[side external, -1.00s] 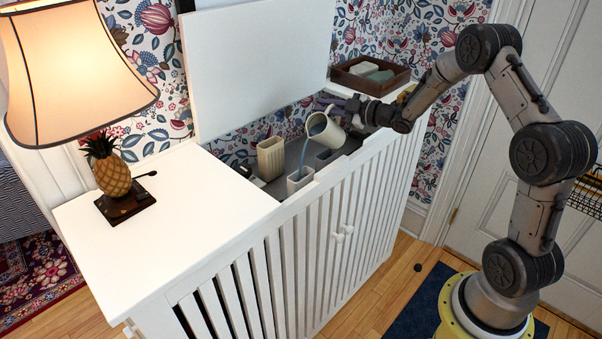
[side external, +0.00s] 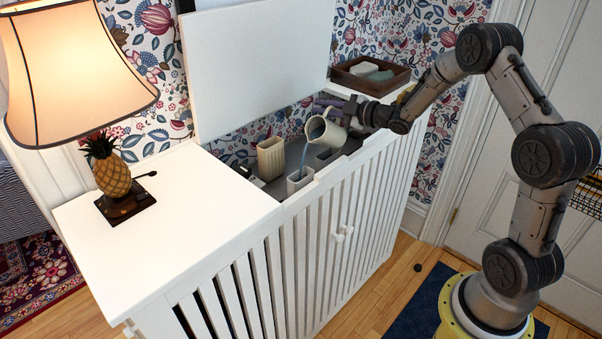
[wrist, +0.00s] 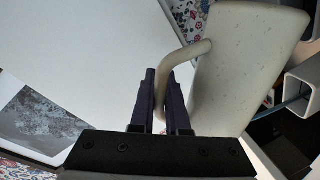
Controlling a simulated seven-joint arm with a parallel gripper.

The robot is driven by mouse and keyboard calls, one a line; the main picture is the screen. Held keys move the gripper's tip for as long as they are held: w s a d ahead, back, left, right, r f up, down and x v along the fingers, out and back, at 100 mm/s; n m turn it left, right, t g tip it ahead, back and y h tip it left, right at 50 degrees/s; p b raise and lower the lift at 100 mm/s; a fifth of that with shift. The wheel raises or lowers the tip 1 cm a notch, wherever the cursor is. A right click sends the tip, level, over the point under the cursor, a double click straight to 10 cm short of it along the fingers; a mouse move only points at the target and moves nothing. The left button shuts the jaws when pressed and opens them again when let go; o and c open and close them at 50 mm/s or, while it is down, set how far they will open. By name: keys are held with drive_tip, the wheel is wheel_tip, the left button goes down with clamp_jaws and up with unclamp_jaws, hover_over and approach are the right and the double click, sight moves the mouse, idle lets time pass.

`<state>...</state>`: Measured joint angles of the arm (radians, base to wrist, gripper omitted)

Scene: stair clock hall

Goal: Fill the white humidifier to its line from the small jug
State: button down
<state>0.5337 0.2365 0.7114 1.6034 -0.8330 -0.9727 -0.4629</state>
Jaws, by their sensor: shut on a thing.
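The small jug (side external: 328,134), cream and speckled, is tipped to the left over the open cabinet well. Bluish water runs from its lip in a thin stream into a white open-topped container (side external: 299,183), which looks like the humidifier. My gripper (side external: 340,106) is shut on the jug's handle. In the wrist view the purple fingers of my gripper (wrist: 163,95) close around the handle beside the jug body (wrist: 245,70). The white container (wrist: 302,82) shows at the right edge there, with the blue stream reaching it. Its fill line and water level cannot be made out.
The raised white lid (side external: 260,65) is behind. A brown tray (side external: 370,76) sits at the far end. A pineapple lamp (side external: 112,178) stands on the otherwise mostly clear left top.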

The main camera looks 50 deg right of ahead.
drive_tip(key=shift+a+f+n+h, duration=0.25)
drive_tip(key=shift+a+n, duration=0.4)
drive_tip(key=shift+n, duration=0.35)
idle(1.2)
